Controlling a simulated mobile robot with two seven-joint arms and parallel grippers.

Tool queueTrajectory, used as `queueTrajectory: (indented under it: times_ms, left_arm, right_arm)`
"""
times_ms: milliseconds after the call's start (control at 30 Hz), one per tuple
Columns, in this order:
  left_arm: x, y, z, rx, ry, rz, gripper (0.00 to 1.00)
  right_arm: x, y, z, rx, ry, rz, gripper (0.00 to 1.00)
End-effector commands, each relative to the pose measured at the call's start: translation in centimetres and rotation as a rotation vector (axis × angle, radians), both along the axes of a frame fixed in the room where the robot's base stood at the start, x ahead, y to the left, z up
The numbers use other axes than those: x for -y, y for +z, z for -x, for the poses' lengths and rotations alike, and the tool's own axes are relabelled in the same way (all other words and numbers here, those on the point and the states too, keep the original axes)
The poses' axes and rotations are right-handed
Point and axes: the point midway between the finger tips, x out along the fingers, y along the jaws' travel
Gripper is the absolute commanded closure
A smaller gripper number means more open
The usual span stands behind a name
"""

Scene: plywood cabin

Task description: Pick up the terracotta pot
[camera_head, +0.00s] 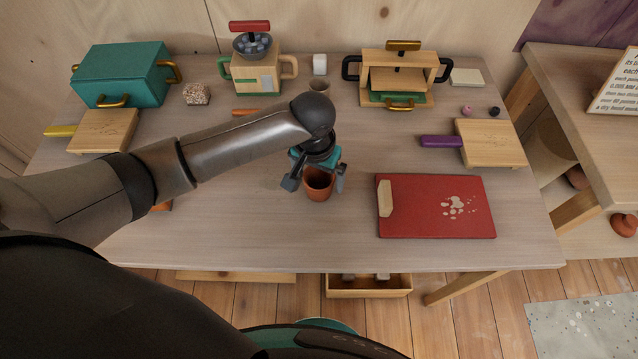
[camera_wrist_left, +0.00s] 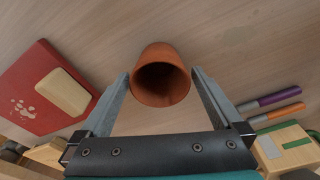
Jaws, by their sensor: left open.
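The terracotta pot (camera_head: 319,186) stands on the table near its middle, its open mouth facing up. It also shows in the left wrist view (camera_wrist_left: 160,76), between and just beyond the two fingertips. My left gripper (camera_head: 313,183) is open, with one finger on either side of the pot; in the wrist view (camera_wrist_left: 160,82) there are gaps between the fingers and the pot. The gripper hides part of the pot's rim in the head view. My right gripper is not in view.
A red board (camera_head: 437,207) lies right of the pot. Behind are a teal box (camera_head: 122,74), a scale-like wooden box (camera_head: 257,78), a small cup (camera_head: 319,86) and a wooden stand (camera_head: 399,62). A purple-handled board (camera_head: 490,143) lies at right. Table around the pot is clear.

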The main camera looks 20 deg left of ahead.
Motion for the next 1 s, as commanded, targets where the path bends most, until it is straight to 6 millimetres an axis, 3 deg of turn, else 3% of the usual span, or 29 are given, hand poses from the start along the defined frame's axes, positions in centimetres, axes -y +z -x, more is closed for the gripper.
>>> queueTrajectory:
  times_ms: [233, 900, 1000]
  left_arm:
    - [0.02, -0.04, -0.06, 0.002, -0.001, 0.0, 0.02]
    - [-0.03, -0.02, -0.06, 0.001, 0.0, -0.001, 0.78]
    - [-0.02, 0.01, -0.09, 0.002, 0.0, 0.0, 0.82]
  right_arm:
    - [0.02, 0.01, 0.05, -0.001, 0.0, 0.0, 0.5]
    - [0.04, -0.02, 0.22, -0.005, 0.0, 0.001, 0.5]
    - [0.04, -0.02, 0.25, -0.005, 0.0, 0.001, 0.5]
